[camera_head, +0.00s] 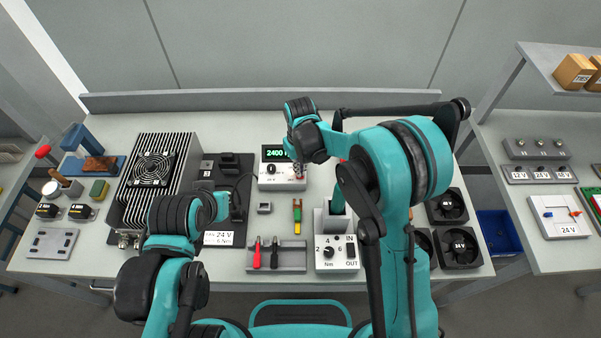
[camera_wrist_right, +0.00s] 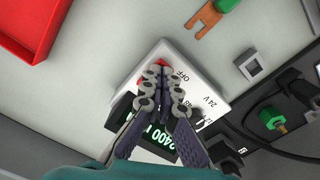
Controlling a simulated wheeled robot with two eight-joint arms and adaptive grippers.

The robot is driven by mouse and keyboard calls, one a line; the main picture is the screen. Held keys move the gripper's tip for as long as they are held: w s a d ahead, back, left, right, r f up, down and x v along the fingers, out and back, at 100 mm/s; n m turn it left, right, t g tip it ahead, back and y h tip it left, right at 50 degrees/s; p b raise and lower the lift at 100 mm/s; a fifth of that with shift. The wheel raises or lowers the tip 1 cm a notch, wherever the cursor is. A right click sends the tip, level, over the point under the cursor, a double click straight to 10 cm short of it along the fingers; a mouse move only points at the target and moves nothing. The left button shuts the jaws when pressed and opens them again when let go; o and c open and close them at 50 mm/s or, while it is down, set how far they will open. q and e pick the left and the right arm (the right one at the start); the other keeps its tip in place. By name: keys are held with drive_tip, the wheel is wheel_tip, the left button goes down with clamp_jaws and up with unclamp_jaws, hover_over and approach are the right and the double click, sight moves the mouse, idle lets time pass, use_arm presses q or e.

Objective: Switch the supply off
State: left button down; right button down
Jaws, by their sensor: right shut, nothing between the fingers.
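The supply is a white box with a lit green display (camera_head: 276,153) reading 2400, standing mid-table. Its white face (camera_wrist_right: 207,78) shows in the right wrist view, with "OFF" and "24 V" printed on it. A red part shows beside and behind the fingers there; the switch's position cannot be told. My right gripper (camera_wrist_right: 161,80) is shut and empty, its fingertips over the face close to "OFF". Whether they touch it I cannot tell. In the head view, my right gripper (camera_head: 299,170) is at the supply's right side. My left arm shows, but its fingers cannot be made out.
A finned heat sink with a fan (camera_head: 152,168) stands left. A grey tray with red and black tools (camera_head: 290,256) and a torque box with a dial (camera_head: 338,266) lie in front. Black fans (camera_head: 458,246) stand right. A red tray (camera_wrist_right: 38,25) shows in the wrist view.

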drive_tip(key=shift+r+p, duration=2.05)
drive_tip(key=shift+r, duration=1.35)
